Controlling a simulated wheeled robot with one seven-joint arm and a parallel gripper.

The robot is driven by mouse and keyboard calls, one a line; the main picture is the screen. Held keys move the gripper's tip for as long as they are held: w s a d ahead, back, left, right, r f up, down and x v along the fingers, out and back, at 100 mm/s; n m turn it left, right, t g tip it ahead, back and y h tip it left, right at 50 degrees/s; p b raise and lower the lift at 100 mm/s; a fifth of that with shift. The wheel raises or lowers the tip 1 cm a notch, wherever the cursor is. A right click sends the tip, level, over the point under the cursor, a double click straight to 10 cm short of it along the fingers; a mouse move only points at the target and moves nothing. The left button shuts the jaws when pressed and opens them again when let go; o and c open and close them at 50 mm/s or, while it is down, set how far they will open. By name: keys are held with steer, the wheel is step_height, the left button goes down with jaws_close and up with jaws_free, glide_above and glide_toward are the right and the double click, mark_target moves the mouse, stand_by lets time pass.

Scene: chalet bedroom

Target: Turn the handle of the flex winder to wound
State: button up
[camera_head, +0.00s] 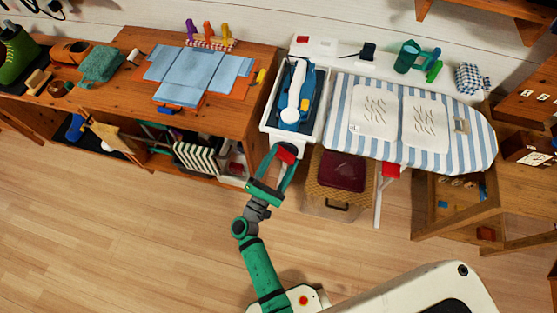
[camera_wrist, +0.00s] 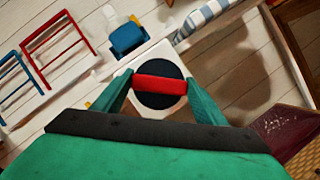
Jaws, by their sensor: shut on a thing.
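The flex winder shows in the wrist view as a black disc (camera_wrist: 158,100) on a white panel (camera_wrist: 152,58), with a red bar handle (camera_wrist: 160,84) across it. The bar lies nearly level in that view, its right end slightly lower. My gripper (camera_wrist: 159,85) has one green finger at each end of the bar and is shut on it. In the head view the red handle (camera_head: 286,154) shows between the fingers of my gripper (camera_head: 285,157), at the front of the white tray (camera_head: 266,126). The winder's markings cannot be made out, and my gripper covers part of it.
A blue and white iron (camera_head: 291,100) lies in the tray. A striped ironing board (camera_head: 450,160) stands to the right, above a wicker basket (camera_head: 325,205). A wooden bench (camera_head: 235,115) with folded blue cloth (camera_head: 195,68) is to the left. The floor (camera_head: 120,230) at left is clear.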

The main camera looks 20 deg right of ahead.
steer(key=shift+w+a+r+n+t, duration=0.1)
steer(key=shift+w+r+n+t, duration=0.15)
steer(key=shift+n+t, duration=0.2)
steer(key=o, duration=1.1)
steer(key=shift+c, duration=0.2)
steer(key=shift+f, duration=0.1)
steer(key=shift+s+d+f+g, duration=0.15)
steer(key=shift+s+d+g, duration=0.05)
steer(key=shift+d+g, duration=0.1)
steer(key=v, duration=1.1)
steer(key=shift+a, duration=0.2)
